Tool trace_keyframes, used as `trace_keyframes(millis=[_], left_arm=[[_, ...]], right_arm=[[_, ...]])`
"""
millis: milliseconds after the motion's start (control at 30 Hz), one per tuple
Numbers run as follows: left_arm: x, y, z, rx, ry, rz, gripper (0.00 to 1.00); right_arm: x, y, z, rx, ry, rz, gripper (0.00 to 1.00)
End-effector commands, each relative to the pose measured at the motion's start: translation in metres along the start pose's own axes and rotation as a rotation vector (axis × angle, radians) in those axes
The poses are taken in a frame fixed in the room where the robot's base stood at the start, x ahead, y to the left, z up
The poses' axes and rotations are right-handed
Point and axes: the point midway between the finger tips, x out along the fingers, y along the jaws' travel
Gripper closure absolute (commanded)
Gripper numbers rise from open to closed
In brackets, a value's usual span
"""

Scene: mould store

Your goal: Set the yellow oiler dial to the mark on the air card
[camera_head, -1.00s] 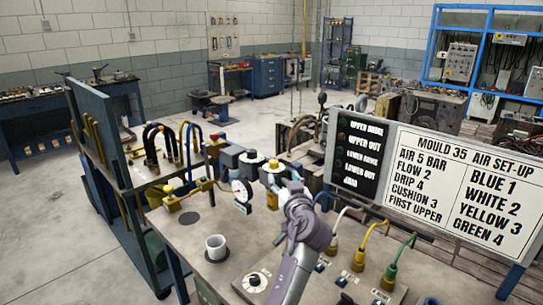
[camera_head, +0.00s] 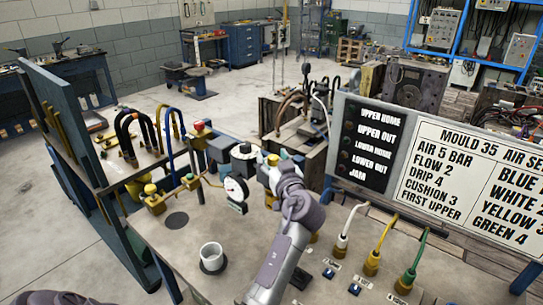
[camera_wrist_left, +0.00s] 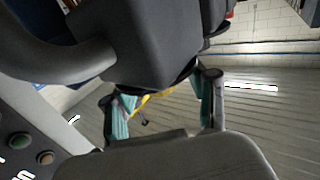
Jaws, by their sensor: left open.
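The yellow oiler dial (camera_head: 271,178) is on the air unit at the middle of the bench in the head view, partly hidden by my left gripper. The air card (camera_head: 470,180) stands at the right and reads AIR 5 BAR, FLOW 2, DRIP 4, CUSHION 3, FIRST UPPER. My left gripper (camera_head: 284,162) is right at the oiler; I cannot tell whether it touches. In the left wrist view the fingers (camera_wrist_left: 162,112) are apart, with a large dark grey body above them and a small yellow part seen beyond. My right gripper is not in view.
A pressure gauge (camera_head: 235,188) and a black-topped unit (camera_head: 243,152) stand left of the oiler. White, yellow and green hoses (camera_head: 375,255) rise at the right. A black lamp panel (camera_head: 372,145) adjoins the card.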

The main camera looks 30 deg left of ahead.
Motion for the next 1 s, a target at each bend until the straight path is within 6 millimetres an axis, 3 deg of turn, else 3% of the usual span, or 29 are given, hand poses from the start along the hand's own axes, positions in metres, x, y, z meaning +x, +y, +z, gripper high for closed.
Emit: trace_keyframes(millis=[100, 433, 767, 1000], left_arm=[[0.0, 0.0, 0.0, 0.0, 0.0, 0.0, 0.44], [0.0, 0.0, 0.0, 0.0, 0.0, 0.0, 0.99], [0.0, -0.001, -0.001, 0.001, 0.0, 0.039, 1.0], [0.0, -0.002, -0.004, 0.002, 0.002, 0.177, 1.0]], right_arm=[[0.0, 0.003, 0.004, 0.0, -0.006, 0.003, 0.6], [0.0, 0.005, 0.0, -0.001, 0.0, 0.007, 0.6], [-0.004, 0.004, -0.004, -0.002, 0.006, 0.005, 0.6], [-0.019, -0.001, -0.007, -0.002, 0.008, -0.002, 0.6]])
